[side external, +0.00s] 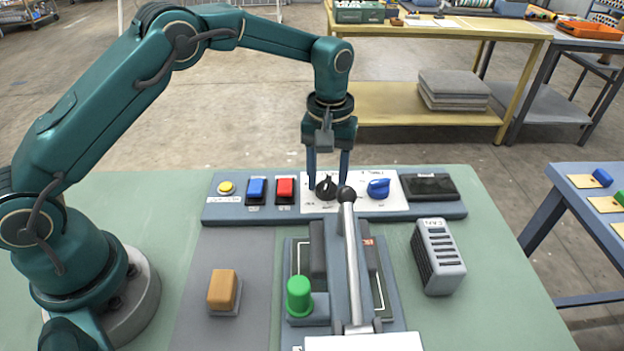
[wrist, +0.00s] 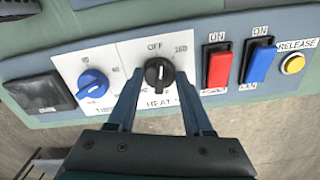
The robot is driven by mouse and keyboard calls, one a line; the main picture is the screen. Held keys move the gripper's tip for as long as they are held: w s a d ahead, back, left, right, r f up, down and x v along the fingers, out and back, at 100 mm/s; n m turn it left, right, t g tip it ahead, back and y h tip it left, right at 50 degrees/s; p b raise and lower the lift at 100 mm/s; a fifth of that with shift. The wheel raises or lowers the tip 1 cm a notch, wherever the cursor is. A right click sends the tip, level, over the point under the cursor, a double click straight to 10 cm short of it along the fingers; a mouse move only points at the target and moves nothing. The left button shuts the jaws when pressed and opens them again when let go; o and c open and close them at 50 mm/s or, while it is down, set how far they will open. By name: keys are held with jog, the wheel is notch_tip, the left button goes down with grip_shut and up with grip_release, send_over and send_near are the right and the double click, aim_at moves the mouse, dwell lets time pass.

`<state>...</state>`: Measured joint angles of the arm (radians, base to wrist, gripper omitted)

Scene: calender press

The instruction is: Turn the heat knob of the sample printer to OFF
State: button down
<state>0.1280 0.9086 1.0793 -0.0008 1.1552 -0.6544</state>
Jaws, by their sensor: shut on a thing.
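The black heat knob (side external: 325,188) sits on a white plate of the printer's control panel (side external: 440,211). It also shows in the wrist view (wrist: 159,73), with "OFF" printed above it, "160" to its upper right and "HEAT" below. Its raised grip looks roughly in line with OFF; its exact angle is hard to tell. My gripper (side external: 328,181) points down over the panel, its fingers on either side of the knob and shut on it. In the wrist view the gripper's fingertips (wrist: 160,77) flank the knob and partly cover the dial markings.
A blue knob (side external: 378,188) is beside the heat knob. Red (side external: 285,188) and blue (side external: 256,189) switches and a yellow release button (side external: 226,187) are on its other side. A long lever (side external: 350,255) with a dark ball end rises close in front of the knob.

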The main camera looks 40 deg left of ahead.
aim_at(327, 181)
jog(key=shift+w+n, duration=0.15)
jog(key=shift+n, duration=1.45)
jog(key=shift+c, duration=1.5)
grip_release()
jog(key=shift+r, duration=2.6)
jog(key=shift+a+r, duration=0.1)
